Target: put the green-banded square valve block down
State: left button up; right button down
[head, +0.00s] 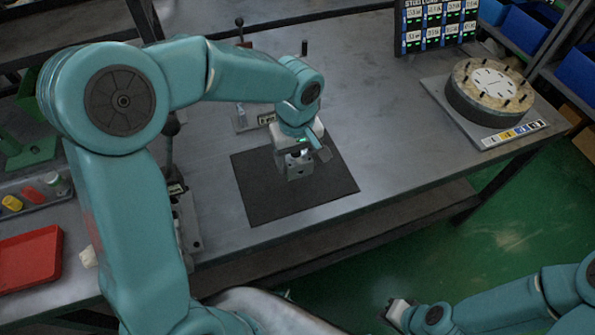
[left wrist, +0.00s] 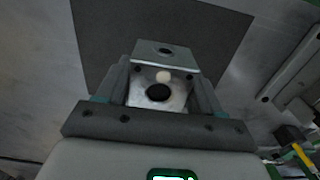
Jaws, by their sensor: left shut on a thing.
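My left gripper (head: 298,153) is shut on the square valve block (head: 299,168), a grey metal block over the dark mat (head: 259,203). In the left wrist view the block (left wrist: 165,58) sits between the two fingers of the gripper (left wrist: 158,92), with a dark round bore and a pale round spot on its face. I cannot make out its green band. I cannot tell whether its underside touches the mat. My right gripper (head: 396,311) is at the bottom right, off the bench; its fingers are too small to read.
A round fixture with several pegs (head: 490,90) stands at the right on the bench. A red tray (head: 28,259) and a parts tray (head: 36,194) lie at the left. Lever-handled fixtures stand left of and behind the mat. The bench right of the mat (head: 390,130) is clear.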

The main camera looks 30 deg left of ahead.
aim_at(297, 183)
pick_arm(q)
jog(key=f, duration=0.7)
jog(key=shift+w+a, duration=0.1)
jog(key=shift+w, duration=0.15)
jog(key=shift+w+a+f, duration=0.1)
jog(key=shift+w+f, duration=0.05)
jog(key=shift+s, duration=0.2)
jog(key=shift+f+b, duration=0.1)
jog(key=shift+b, duration=0.25)
jog(key=o, duration=1.4)
jog(key=shift+w, duration=0.15)
